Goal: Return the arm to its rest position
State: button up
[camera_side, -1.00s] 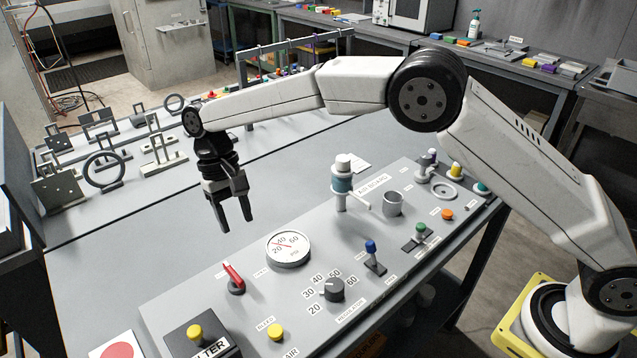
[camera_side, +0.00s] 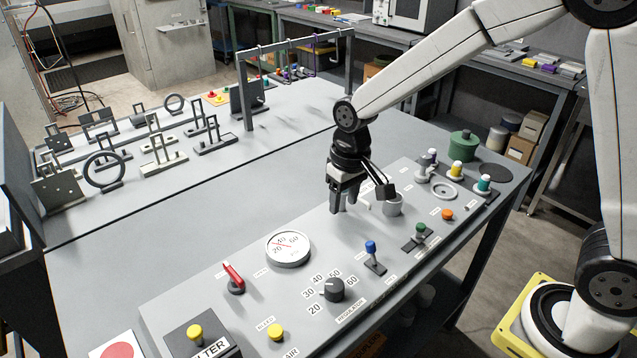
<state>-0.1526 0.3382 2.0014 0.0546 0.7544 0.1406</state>
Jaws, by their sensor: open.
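My gripper (camera_side: 362,203) hangs pointing down over the back right part of the control panel (camera_side: 215,262). Its jaws are apart. It is in front of the cylinder on a stand with a side handle, of which only a small part shows. A grey cup (camera_side: 393,206) stands just right of the jaws and is partly covered by one finger. I cannot tell whether the fingers touch either thing. My arm is bent, with its elbow high at the upper right.
On the panel are a gauge (camera_side: 288,248), a red lever (camera_side: 233,275), a black knob (camera_side: 334,289), a blue-topped switch (camera_side: 371,254) and several coloured buttons. Metal parts (camera_side: 163,157) stand on the table at left. A green canister (camera_side: 463,146) stands at right. The table's middle is clear.

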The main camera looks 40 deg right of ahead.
jog(key=s+d+f+t, duration=0.2)
jog(key=s+d, duration=0.4)
jog(key=s, duration=0.6)
jog(key=shift+d, duration=0.4)
jog(key=shift+f, duration=0.1)
